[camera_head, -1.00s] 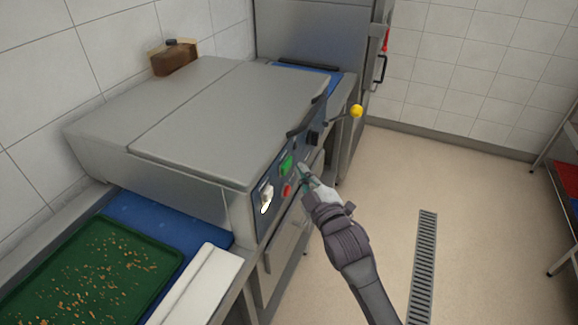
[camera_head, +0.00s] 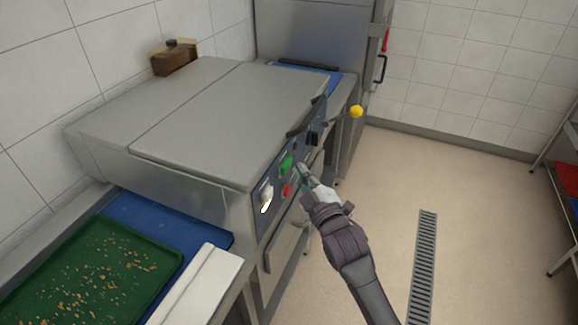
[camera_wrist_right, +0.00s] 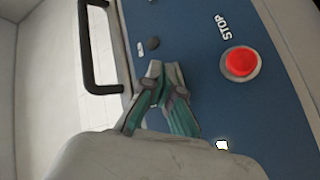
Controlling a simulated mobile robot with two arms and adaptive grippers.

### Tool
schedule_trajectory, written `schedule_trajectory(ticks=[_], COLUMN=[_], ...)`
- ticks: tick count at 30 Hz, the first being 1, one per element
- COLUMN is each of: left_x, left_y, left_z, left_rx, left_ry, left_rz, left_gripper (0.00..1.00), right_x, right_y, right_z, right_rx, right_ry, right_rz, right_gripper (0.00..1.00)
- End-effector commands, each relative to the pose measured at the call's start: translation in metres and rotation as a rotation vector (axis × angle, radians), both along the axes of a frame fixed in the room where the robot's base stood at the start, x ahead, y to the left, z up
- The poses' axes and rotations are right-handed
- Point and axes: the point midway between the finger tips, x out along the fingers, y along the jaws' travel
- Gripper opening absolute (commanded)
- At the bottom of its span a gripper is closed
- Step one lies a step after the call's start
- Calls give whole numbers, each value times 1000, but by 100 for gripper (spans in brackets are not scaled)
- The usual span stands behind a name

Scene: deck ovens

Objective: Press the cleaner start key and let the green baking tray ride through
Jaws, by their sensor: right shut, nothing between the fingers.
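The cleaner (camera_head: 190,115) is a steel box with a blue front panel (camera_head: 277,208). On the panel are a green key (camera_head: 286,165), a red stop button (camera_head: 287,190), a white switch (camera_head: 266,195) and a black knob (camera_head: 313,138). My right gripper (camera_head: 301,167) is shut and empty, its tips at the panel just right of the green key. In the right wrist view the closed fingertips (camera_wrist_right: 164,70) lie over the panel, left of the red STOP button (camera_wrist_right: 240,63); I cannot tell whether they touch. The green baking tray (camera_head: 95,265), with crumbs on it, lies at lower left on the blue belt (camera_head: 165,222). My left gripper is not in view.
A lever with a yellow ball (camera_head: 356,111) sticks out right of the panel. A black handle (camera_wrist_right: 98,50) is close to my fingers. The floor at right is open, with a drain grate (camera_head: 423,265).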

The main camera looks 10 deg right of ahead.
Motion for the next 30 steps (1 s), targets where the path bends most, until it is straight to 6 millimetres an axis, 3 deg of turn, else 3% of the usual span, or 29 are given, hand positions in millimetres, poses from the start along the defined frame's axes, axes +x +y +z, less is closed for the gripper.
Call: schedule_trajectory(ticks=[30], left_x=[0], left_y=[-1], left_z=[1], left_rx=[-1], left_ry=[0], left_rz=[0], left_gripper=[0], right_x=[6], right_y=[10], right_z=[0], right_rx=[1], right_ry=[0], right_rz=[0], right_gripper=[0])
